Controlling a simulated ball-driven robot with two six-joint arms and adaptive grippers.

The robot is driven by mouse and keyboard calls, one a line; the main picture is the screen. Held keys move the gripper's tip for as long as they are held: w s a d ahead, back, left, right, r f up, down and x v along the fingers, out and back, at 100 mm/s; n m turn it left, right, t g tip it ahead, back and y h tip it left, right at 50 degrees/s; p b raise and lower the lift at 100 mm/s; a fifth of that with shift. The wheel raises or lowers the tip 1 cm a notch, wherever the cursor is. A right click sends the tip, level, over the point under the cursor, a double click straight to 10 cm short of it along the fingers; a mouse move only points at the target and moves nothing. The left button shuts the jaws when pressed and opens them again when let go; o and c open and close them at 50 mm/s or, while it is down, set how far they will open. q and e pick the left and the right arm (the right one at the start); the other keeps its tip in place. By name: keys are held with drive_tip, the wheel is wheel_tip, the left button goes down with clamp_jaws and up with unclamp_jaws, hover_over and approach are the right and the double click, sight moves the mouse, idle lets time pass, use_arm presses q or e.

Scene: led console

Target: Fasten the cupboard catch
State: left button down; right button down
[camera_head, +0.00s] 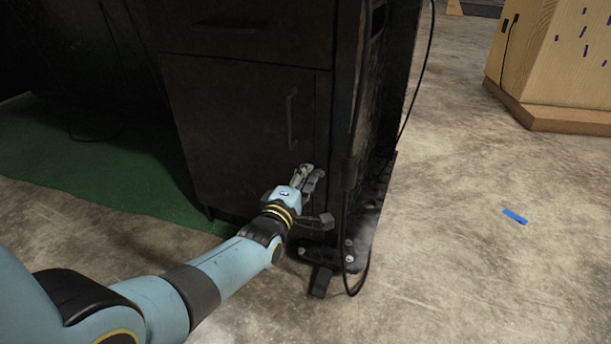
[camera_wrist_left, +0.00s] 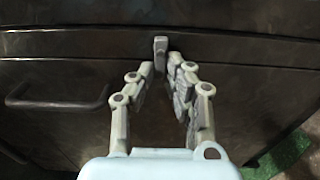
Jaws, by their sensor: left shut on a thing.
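The dark cupboard door (camera_head: 235,130) looks closed, flush with its frame, and has a bar handle (camera_head: 290,115) near its right edge. The handle also shows at the left of the wrist view (camera_wrist_left: 58,103). The catch (camera_wrist_left: 160,46) is a small grey tab at the door's edge seam in the wrist view. My left gripper (camera_head: 311,171) is at the door's right edge, below the handle. In the wrist view its fingertips (camera_wrist_left: 161,64) are closed on the catch, one finger on each side. The catch is hidden behind the fingers in the head view. My right gripper is out of view.
A drawer front (camera_head: 240,40) sits above the door. A dark post and rack with hanging cables (camera_head: 413,85) stand just right of the door. A green mat (camera_head: 95,170) lies at the left. The concrete floor at right is mostly clear, with a wooden box (camera_head: 560,60) farther back.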

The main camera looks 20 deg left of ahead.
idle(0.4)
use_arm(q)
drive_tip(key=c, duration=1.3)
unclamp_jaws()
drive_tip(key=shift+c, duration=0.2)
drive_tip(key=s, duration=1.2)
drive_tip(key=shift+a, duration=0.25)
